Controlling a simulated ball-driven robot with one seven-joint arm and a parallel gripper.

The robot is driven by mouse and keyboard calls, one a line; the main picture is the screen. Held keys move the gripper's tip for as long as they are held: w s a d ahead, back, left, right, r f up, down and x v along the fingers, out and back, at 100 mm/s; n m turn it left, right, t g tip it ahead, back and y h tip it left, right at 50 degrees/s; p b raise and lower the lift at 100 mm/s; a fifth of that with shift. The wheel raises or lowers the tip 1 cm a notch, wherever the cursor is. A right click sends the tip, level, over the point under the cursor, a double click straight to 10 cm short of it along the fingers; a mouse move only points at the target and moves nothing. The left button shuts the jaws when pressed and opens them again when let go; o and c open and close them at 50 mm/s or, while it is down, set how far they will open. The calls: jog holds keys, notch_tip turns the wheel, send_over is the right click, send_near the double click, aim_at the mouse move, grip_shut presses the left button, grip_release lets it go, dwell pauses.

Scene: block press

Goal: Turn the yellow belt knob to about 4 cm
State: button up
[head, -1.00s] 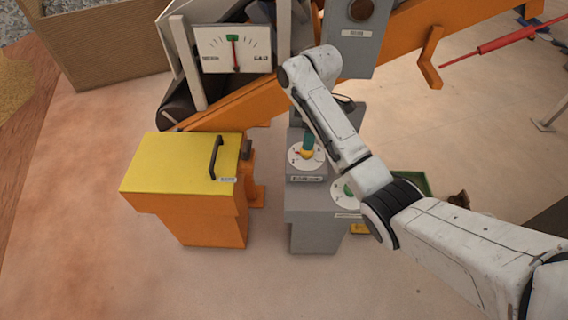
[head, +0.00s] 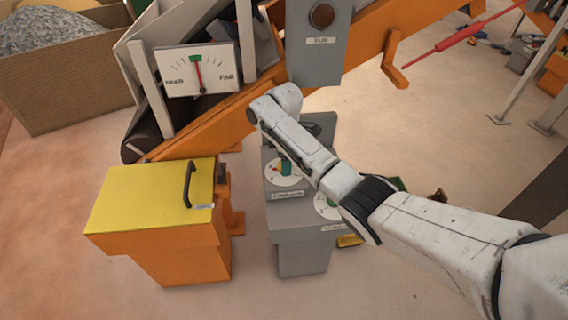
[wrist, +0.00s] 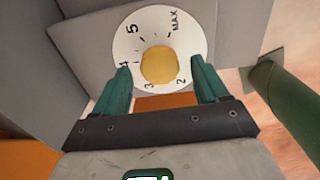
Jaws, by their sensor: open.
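The yellow belt knob (wrist: 159,65) is a round cap on a white dial (wrist: 131,43) marked 2, 3, 4, 5 and MAX. No clear pointer shows on the knob. My gripper (wrist: 160,67) is open, with one teal finger on each side of the knob and visible gaps between. In the head view my gripper (head: 286,167) is at the dial (head: 285,179) on the grey console (head: 300,237), and the knob is mostly hidden. The NEAR–FAR gauge (head: 220,68) has its red needle close to the green mark.
A second white dial (head: 325,208) sits lower right on the console, partly behind my arm. An orange bin with a yellow lid (head: 145,195) stands left. The grey box with a round brown button (head: 321,15) and orange conveyor (head: 375,45) are behind. A green cylinder (wrist: 285,105) is right in the wrist view.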

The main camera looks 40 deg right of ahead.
jog(key=shift+f, duration=0.55)
jog(key=c, duration=1)
jog(key=shift+c, duration=0.2)
